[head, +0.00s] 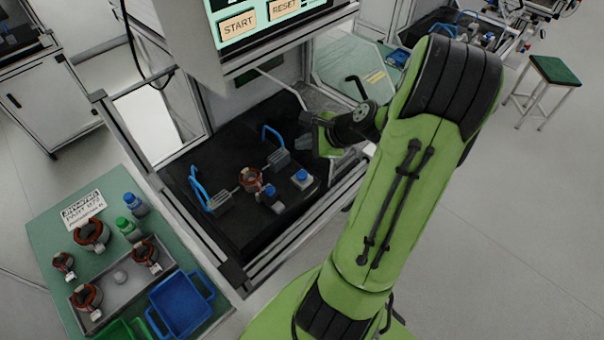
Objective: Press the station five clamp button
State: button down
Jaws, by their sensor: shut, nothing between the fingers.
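A small box with a blue button (301,177) sits on the black floor of the test station, right of the copper-wound stator (250,180). A round blue-topped part (270,191) stands just left of that box. Two clamps with blue handles, a left one (208,197) and a right one (276,150), flank the stator. No station number is readable on the button box. My gripper (322,143) is shut and empty, inside the station opening, above and right of the button in the picture. Its fingertips are small and partly hidden, and I see no contact with the button.
A screen with START and RESET (254,15) hangs over the station. The station's frame post (150,170) and front edge bound the opening. A green table (50,225) at left holds several stators, bottles and a blue bin (180,303). A stool (556,72) stands far right on clear floor.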

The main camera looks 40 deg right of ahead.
jog(key=b, duration=0.8)
send_over(305, 176)
notch_tip(305, 176, down, 8)
jog(key=shift+f, duration=0.4)
dwell(1.1)
jog(key=shift+f+b, duration=0.3)
jog(key=shift+f, duration=0.1)
jog(key=shift+f, duration=0.45)
dwell(0.4)
jog(key=shift+r, duration=0.15)
jog(key=shift+r+p, duration=0.75)
